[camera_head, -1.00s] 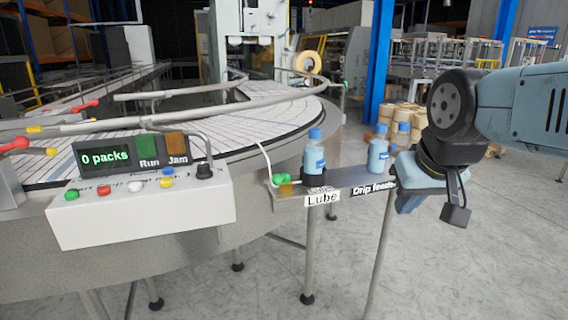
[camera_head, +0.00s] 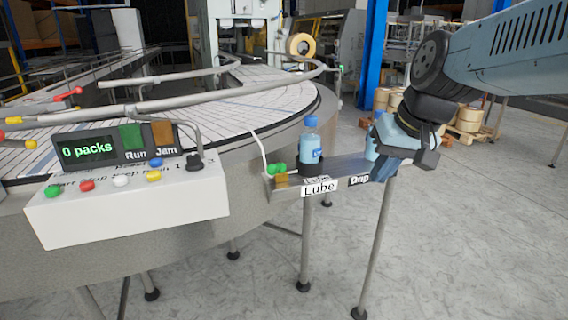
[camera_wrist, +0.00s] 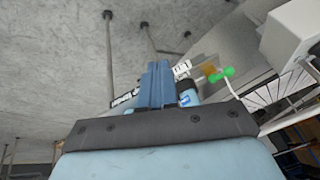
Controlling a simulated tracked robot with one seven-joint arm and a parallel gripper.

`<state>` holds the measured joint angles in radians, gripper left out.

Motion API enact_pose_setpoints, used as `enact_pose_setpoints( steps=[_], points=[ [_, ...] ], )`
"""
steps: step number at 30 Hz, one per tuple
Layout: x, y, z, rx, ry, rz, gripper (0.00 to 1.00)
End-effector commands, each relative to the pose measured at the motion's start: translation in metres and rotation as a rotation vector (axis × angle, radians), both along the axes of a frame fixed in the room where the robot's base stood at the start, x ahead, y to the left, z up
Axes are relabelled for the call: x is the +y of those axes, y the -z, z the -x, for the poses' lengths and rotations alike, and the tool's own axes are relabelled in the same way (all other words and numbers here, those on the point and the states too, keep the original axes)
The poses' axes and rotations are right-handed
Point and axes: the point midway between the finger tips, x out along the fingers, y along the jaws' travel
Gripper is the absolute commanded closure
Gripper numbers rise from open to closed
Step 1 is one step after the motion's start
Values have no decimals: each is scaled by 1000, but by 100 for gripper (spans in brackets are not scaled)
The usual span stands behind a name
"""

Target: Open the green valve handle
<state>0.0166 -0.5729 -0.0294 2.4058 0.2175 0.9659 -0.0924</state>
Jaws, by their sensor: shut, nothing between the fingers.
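The green valve handle (camera_head: 277,169) sits on a small brass-coloured body at the left end of the narrow shelf labelled "Lube", just left of a blue bottle. It also shows in the wrist view (camera_wrist: 222,74), right of my fingers and apart from them.
The blue bottle (camera_head: 310,146) stands upright on the shelf (camera_head: 342,171) between the handle and my gripper. A thin white tube rises behind the handle. The control box (camera_head: 130,207) with coloured buttons is at left. The conveyor rail (camera_head: 200,99) curves behind. Open floor lies in front.

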Motion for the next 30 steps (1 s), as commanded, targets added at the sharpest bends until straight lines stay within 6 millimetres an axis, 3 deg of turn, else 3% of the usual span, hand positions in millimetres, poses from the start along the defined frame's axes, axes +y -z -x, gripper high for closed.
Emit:
enact_pose_setpoints(
  steps=[9,18,24,30],
  points=[
    [31,0,-79,154,13,-287,100],
    [48,3,-155,227,35,-535,100],
    [52,6,-182,238,45,-619,100],
    [59,12,-189,241,45,-638,100]
  ],
)
